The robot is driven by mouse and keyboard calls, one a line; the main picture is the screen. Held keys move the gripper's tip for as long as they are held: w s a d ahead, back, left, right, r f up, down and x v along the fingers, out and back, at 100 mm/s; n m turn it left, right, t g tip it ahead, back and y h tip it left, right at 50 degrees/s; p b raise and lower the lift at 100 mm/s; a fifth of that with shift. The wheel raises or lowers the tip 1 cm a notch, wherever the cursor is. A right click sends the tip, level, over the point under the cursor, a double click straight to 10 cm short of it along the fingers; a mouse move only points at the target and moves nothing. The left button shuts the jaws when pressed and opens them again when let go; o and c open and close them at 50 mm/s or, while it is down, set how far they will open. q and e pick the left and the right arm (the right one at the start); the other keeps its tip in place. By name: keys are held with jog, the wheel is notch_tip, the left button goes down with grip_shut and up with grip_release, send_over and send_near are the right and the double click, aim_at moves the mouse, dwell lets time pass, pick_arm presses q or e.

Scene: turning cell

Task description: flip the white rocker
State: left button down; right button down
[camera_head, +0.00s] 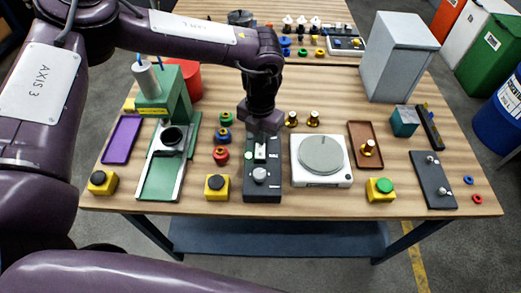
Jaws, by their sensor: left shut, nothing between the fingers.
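The white rocker (260,153) is on the upper part of a dark control box (262,195) near the middle of the table. The box also carries a green lamp (248,155) and a grey round knob (260,175). My left gripper (261,139) points down over the upper end of the box. It is shut and empty, right at the rocker and partly covering it. I cannot tell whether the fingertips touch the rocker or which way it is tipped. My right gripper is not in view.
A white scale (321,175) stands right of the box. Left of it are several coloured knobs (221,155), a yellow button box (217,189) and a green press (163,95). A grey cabinet (397,60) stands at the back right.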

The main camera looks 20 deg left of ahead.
pick_arm(q)
jog(key=shift+f+b, duration=0.5)
jog(key=shift+f, duration=0.4)
jog(key=shift+s+r, duration=0.1)
jog(key=shift+r+p, duration=2.8)
jog(key=shift+r, duration=0.7)
jog(key=shift+f, duration=0.15)
